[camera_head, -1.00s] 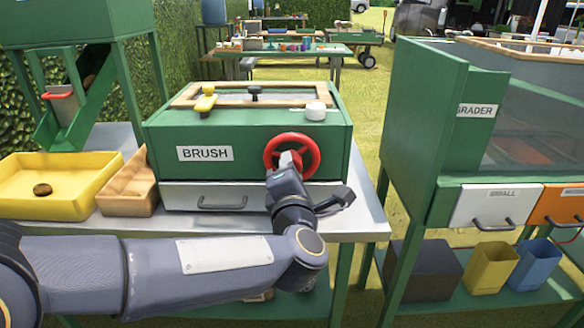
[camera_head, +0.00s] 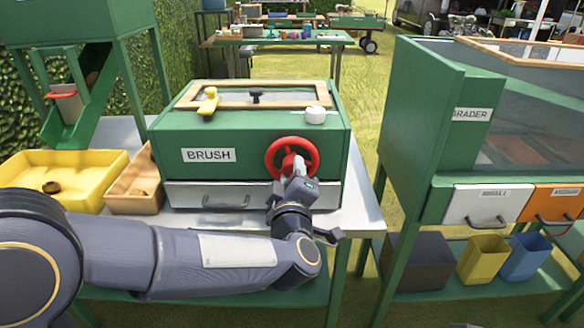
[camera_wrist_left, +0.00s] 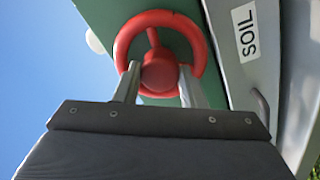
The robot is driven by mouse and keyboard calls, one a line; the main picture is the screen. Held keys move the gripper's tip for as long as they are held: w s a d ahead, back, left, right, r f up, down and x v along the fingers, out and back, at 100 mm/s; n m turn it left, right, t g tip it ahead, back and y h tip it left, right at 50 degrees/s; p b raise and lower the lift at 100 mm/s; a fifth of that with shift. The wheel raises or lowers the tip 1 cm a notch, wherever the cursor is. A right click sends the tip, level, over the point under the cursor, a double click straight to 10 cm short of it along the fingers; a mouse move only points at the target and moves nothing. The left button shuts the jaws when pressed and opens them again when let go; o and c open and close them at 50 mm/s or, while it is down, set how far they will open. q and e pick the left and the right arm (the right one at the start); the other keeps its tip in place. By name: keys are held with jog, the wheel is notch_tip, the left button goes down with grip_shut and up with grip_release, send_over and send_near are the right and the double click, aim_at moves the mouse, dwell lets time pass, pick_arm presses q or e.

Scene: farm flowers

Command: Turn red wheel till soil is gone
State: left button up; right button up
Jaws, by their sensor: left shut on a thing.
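The red wheel (camera_head: 292,146) is on the front right of the green BRUSH machine (camera_head: 250,122). My left gripper (camera_head: 290,171) is at the wheel's middle, in front of it. In the left wrist view the red wheel (camera_wrist_left: 160,20) fills the upper middle, and the two fingers of my left gripper (camera_wrist_left: 158,80) are on either side of its red hub, shut on it. A label reading SOIL (camera_wrist_left: 244,32) shows there beside the wheel. A grey drawer (camera_head: 195,198) is under the BRUSH label. No soil can be made out. My right gripper is not in view.
A yellow tray (camera_head: 105,164) with a brown lump and a wooden box (camera_head: 146,186) stand left of the machine. The GRADER machine (camera_head: 420,130) stands at the right, with yellow (camera_head: 484,256) and blue (camera_head: 526,254) bins below. Grass lies between them.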

pick_arm(q)
jog(key=shift+m+h+p, duration=0.3)
jog(key=shift+m+p, duration=2.3)
jog(key=shift+m, duration=2.2)
jog(key=shift+f, duration=0.1)
jog(key=o, duration=1)
jog(key=s, duration=0.8)
jog(key=shift+a, duration=0.15)
